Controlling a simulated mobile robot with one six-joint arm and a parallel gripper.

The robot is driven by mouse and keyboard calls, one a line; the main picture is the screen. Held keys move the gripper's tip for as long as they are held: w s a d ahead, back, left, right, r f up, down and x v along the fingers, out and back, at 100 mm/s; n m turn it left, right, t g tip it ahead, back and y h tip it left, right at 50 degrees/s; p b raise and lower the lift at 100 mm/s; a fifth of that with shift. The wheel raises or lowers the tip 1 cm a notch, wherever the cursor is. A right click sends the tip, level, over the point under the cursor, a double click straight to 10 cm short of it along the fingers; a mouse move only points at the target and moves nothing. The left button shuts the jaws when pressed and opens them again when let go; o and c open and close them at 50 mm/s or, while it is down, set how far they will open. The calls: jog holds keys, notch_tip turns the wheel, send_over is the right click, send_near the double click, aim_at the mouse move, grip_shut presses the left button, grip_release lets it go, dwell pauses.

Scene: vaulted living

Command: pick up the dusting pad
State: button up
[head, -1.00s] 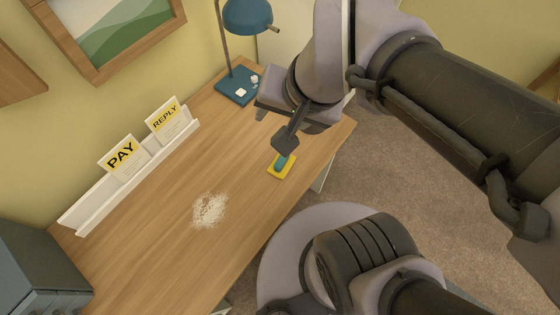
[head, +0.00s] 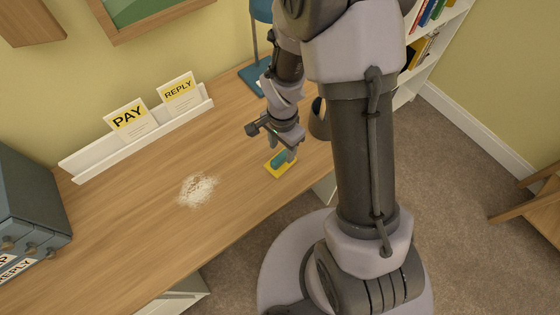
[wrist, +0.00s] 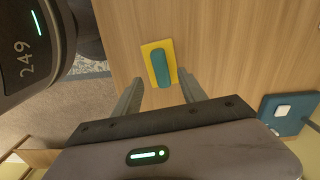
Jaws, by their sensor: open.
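The dusting pad (head: 273,171) is a flat yellow pad with a teal grip on top. It lies on the wooden desk (head: 130,210) near its front edge. In the wrist view the pad (wrist: 147,53) is just beyond my fingertips, roughly between their lines. My gripper (head: 272,142) is open and empty, above and beside the pad in the head view. Both fingers show apart in the wrist view (wrist: 161,82), and neither is around the teal grip. The exact height of my fingers above the desk is hard to tell.
A patch of pale dust (head: 197,190) lies on the desk left of the pad. A white letter rack (head: 140,138) with PAY and REPLY cards stands along the wall. A blue lamp (head: 252,78) is at the back, and a grey cabinet (head: 25,205) is at left.

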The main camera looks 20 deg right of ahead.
aim_at(281, 156)
notch_tip(281, 156, down, 6)
jog(key=b, duration=0.3)
jog(key=shift+w+a+r, duration=0.1)
jog(key=shift+a+r, duration=0.05)
jog(key=shift+r, duration=0.25)
grip_shut()
notch_tip(281, 156, up, 4)
jog(key=p, duration=0.2)
jog(key=shift+p, duration=0.4)
jog(key=s+a, duration=0.1)
jog(key=s, duration=0.4)
jog(key=s+a+p, duration=0.1)
jog(key=s, duration=0.2)
jog(key=shift+a+r, duration=0.25)
jog(key=shift+a, duration=0.05)
jog(key=s+a+p, duration=0.2)
jog(key=s+p, duration=0.5)
jog(key=p, duration=0.7)
jog(key=shift+s+a+r, duration=0.15)
jog(key=shift+a+r, duration=0.05)
jog(key=shift+r, duration=0.05)
